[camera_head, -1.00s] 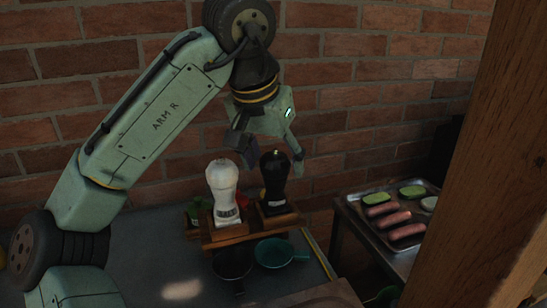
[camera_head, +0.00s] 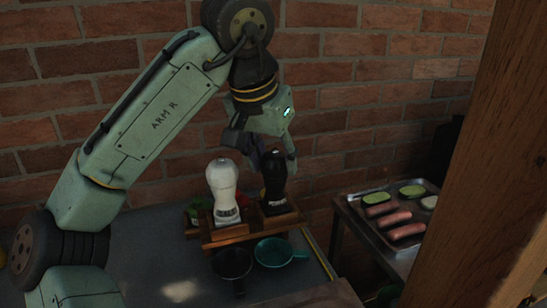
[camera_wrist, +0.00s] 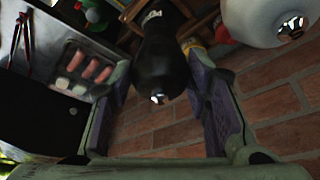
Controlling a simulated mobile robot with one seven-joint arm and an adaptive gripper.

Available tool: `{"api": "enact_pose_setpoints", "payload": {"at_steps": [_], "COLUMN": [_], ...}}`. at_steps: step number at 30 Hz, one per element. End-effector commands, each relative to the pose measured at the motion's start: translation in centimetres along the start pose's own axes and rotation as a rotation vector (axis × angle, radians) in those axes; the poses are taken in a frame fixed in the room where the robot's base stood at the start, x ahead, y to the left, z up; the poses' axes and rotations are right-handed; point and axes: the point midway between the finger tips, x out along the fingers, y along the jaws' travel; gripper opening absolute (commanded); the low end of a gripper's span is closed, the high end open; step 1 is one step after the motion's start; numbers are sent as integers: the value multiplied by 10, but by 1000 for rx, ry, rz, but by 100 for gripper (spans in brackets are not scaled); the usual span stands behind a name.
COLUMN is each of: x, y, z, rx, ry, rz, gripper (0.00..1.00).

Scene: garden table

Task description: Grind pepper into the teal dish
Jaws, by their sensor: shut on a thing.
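A black pepper mill (camera_head: 273,178) stands upright in the right part of a wooden holder (camera_head: 228,234). My gripper (camera_head: 270,164) is around the mill's upper part and shut on it; in the wrist view a finger shows on each side of the black mill (camera_wrist: 158,62). A white mill (camera_head: 222,190) stands in the holder just to the left, and it also shows in the wrist view (camera_wrist: 262,18). The teal dish (camera_head: 273,251) lies on the table in front of the holder, its handle pointing right. I cannot see into it clearly.
A black dish (camera_head: 232,264) sits just left of the teal dish. A metal tray (camera_head: 366,222) with sausages and green slices stands on the right. A wooden post (camera_head: 485,160) blocks the right side. A brick wall (camera_head: 130,60) is close behind.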

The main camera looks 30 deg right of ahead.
Motion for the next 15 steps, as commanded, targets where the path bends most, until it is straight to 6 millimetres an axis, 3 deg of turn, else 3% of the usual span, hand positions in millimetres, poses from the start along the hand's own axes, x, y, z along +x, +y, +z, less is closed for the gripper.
{"api": "enact_pose_setpoints", "payload": {"at_steps": [15], "x": [0], "y": [-2], "z": [-1], "rx": [324], "ry": [0], "rz": [138], "gripper": [16]}}
